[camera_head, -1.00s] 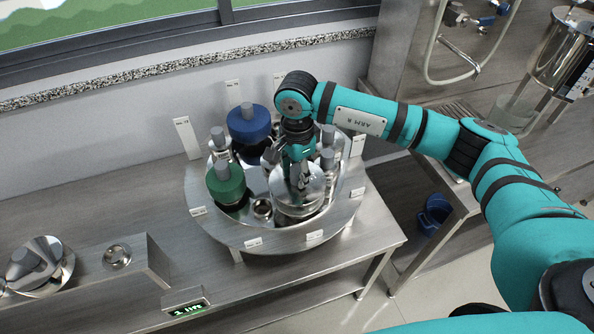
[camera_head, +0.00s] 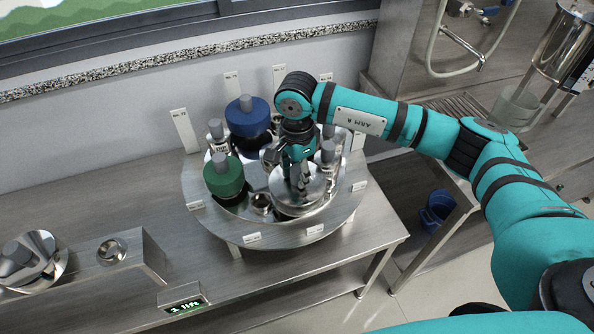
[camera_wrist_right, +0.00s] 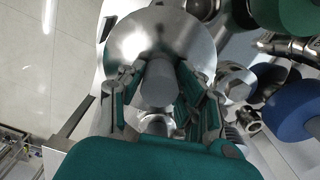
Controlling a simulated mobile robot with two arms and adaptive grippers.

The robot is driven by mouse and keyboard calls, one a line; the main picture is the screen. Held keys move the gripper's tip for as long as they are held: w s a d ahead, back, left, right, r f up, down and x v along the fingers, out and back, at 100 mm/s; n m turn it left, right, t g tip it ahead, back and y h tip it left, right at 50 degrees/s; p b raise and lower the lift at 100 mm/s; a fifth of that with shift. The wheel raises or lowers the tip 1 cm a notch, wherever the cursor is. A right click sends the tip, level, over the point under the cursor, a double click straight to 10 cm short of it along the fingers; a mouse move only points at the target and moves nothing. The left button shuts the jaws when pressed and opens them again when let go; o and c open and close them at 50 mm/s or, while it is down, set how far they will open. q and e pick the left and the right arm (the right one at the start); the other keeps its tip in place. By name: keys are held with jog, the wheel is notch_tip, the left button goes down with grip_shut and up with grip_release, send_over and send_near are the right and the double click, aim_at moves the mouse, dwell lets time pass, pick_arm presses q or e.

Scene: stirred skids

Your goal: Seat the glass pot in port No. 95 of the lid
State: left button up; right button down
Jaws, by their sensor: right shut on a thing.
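A round lid plate (camera_head: 240,238) with ports and small white number labels lies on the steel bench. I cannot read which label is No. 95. My right gripper (camera_head: 299,182) points down over the front right of the plate. It is shut on the grey knob (camera_wrist_right: 158,85) of a round steel-topped piece (camera_wrist_right: 140,35), which also shows in the head view (camera_head: 318,190). The piece's underside is hidden, so I cannot tell whether it is glass or how high it sits. My left gripper is not in view.
Green-capped (camera_head: 224,180) and blue-capped (camera_head: 247,115) vessels and several small grey-topped fittings (camera_head: 216,130) crowd the plate. A steel block with a round hole (camera_head: 125,262) and a knobbed steel disc (camera_head: 36,262) stand at left. A small display (camera_head: 186,304) reads "2. lift".

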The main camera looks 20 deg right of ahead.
jog(key=shift+f+b, duration=0.15)
jog(key=shift+b, duration=0.15)
dwell(0.5)
jog(key=c, duration=0.8)
grip_release()
jog(key=shift+c, duration=0.2)
notch_tip(320, 180, up, 12)
